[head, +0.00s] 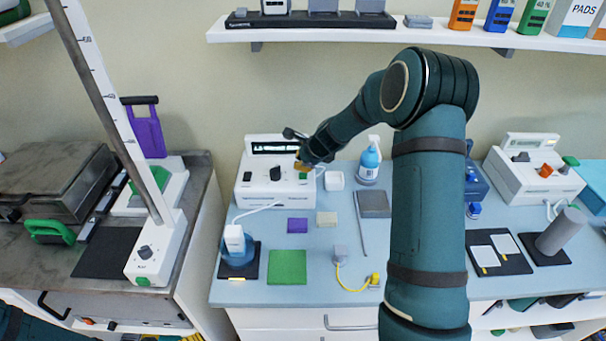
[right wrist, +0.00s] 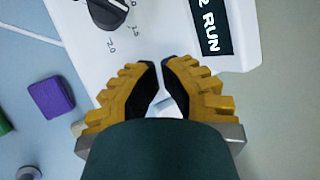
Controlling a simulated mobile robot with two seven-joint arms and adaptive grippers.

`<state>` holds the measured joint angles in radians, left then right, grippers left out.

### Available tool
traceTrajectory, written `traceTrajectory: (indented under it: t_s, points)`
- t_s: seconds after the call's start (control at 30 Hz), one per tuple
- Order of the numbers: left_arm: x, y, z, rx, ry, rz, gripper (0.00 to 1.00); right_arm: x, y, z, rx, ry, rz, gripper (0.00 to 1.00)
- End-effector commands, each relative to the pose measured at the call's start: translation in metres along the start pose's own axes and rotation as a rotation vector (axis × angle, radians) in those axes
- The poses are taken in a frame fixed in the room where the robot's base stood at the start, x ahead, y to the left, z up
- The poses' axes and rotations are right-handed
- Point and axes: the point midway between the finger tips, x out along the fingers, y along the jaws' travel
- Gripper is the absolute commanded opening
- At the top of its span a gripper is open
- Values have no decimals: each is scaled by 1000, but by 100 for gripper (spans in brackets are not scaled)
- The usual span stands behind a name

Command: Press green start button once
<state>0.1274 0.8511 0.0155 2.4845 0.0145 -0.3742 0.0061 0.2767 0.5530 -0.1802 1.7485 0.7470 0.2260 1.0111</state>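A white console (head: 250,190) stands at the back of the blue bench, with a lit display (head: 272,148) and a black knob (head: 275,173). A small green button (head: 302,176) is on its front, right of the knob. My right gripper (head: 302,166) is over the console's right part, just above that button in the head view. The knob (right wrist: 108,12) and a "2 RUN" label (right wrist: 209,25) show there; the green button does not. My left gripper is out of view.
A left device has a green button (head: 143,281); a right-hand device has a green knob (head: 570,160). A spray bottle (head: 369,163) and white cup (head: 334,180) stand right of the console. A purple block (head: 297,225) and green pad (head: 287,267) lie in front. A shelf (head: 420,35) hangs above.

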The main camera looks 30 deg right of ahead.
Motion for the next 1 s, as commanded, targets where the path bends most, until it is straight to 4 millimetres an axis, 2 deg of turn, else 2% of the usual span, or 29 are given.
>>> traceTrajectory:
  t_s: [0.53,1.0]
  points:
    - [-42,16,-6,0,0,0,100,-39,-21,21,0,-1,0,0]
    - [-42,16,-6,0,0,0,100,-39,-21,21,0,0,0,0]
